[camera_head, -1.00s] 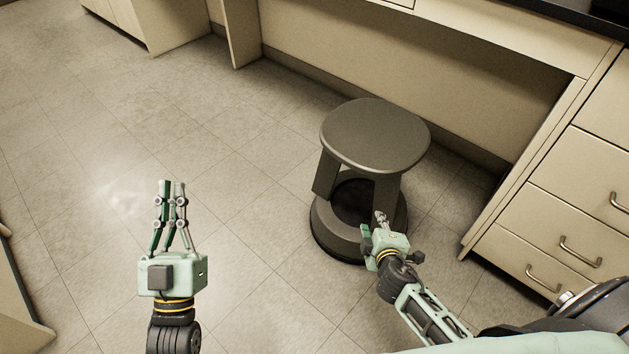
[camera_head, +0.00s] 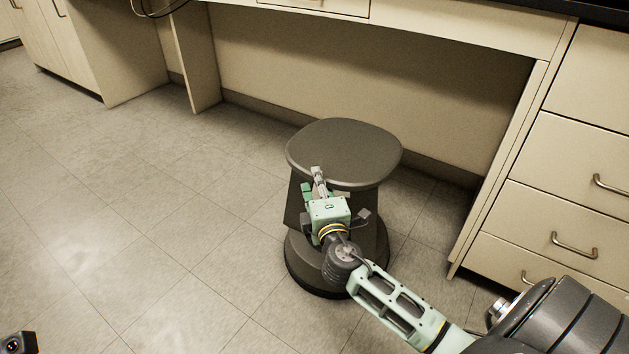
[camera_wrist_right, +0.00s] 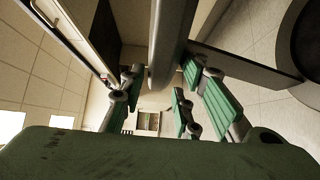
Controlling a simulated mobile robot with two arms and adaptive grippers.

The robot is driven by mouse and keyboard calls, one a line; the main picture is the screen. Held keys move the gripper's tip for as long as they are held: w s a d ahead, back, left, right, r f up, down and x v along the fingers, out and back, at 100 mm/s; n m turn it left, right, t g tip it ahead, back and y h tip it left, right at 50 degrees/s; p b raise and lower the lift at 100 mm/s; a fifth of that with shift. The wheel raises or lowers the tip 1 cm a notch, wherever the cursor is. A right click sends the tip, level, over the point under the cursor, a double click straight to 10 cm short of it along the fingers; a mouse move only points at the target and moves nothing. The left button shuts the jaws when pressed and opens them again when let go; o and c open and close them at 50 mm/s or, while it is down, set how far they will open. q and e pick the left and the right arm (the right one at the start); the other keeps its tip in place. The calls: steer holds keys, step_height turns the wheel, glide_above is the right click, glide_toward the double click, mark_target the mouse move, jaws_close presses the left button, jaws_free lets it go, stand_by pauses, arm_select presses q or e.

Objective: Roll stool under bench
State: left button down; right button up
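The dark grey stool (camera_head: 345,145) stands upright on the floor, in front of the bench's knee space (camera_head: 400,95). It has a rounded seat, side panels and a round base. My right gripper (camera_head: 316,183) is at the near left edge of the seat, covering part of the rim and panel. In the right wrist view, the seat edge (camera_wrist_right: 172,35) runs between the spread fingers (camera_wrist_right: 165,82), with a visible gap on the left side. I cannot tell whether either finger touches it. Only a dark corner of my left arm's end shows at bottom left; its fingers are out of frame.
A drawer cabinet (camera_head: 570,190) with metal handles bounds the knee space on the right. A vertical bench panel (camera_head: 193,60) bounds it on the left. The tiled floor (camera_head: 130,200) left of the stool is clear.

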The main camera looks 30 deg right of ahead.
steer(key=shift+x, duration=1.15)
jaws_close()
